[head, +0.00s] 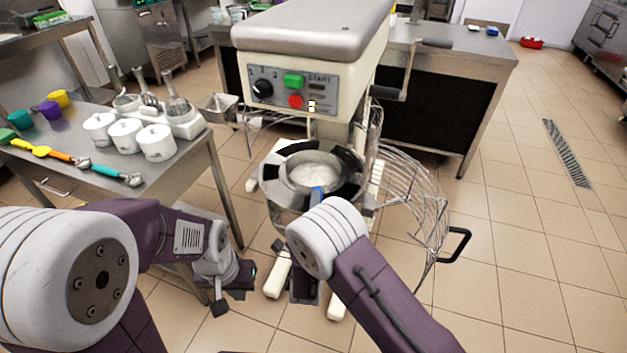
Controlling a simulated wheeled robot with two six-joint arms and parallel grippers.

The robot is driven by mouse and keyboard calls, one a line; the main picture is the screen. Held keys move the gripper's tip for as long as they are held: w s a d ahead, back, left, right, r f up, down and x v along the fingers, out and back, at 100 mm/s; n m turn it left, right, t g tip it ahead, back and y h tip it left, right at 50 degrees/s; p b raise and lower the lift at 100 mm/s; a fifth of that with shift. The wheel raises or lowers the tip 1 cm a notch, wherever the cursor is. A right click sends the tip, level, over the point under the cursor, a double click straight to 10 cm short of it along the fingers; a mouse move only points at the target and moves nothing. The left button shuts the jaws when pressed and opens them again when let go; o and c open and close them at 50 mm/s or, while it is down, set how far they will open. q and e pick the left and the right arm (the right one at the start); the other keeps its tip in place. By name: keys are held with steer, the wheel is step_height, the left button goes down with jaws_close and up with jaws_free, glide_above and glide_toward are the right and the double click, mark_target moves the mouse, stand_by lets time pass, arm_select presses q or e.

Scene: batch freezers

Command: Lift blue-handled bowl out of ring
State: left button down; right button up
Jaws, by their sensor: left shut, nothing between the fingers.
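The metal bowl (316,178) with pale contents sits inside the ring (268,180) of the mixer. The blue handle (318,193) shows at the bowl's near side, just above my right arm's joint. My left gripper (225,303) is low, left of the mixer's base and apart from the bowl; it is shut and empty. My right arm reaches up from the bottom and bends just in front of the bowl. Its joint covers part of the ring's near side, and I cannot see its fingers.
The mixer head (320,75) overhangs the bowl from behind. A wire guard (415,190) swings out to the right. A steel table (190,160) at left holds white tubs (157,142), scoops and coloured cups. Open tiled floor lies at right.

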mark_target(317, 188)
steer(key=w, duration=0.3)
steer(key=shift+w+d+f, duration=0.1)
steer(key=shift+d, duration=0.05)
steer(key=shift+c, duration=0.3)
jaws_close()
stand_by(0.9)
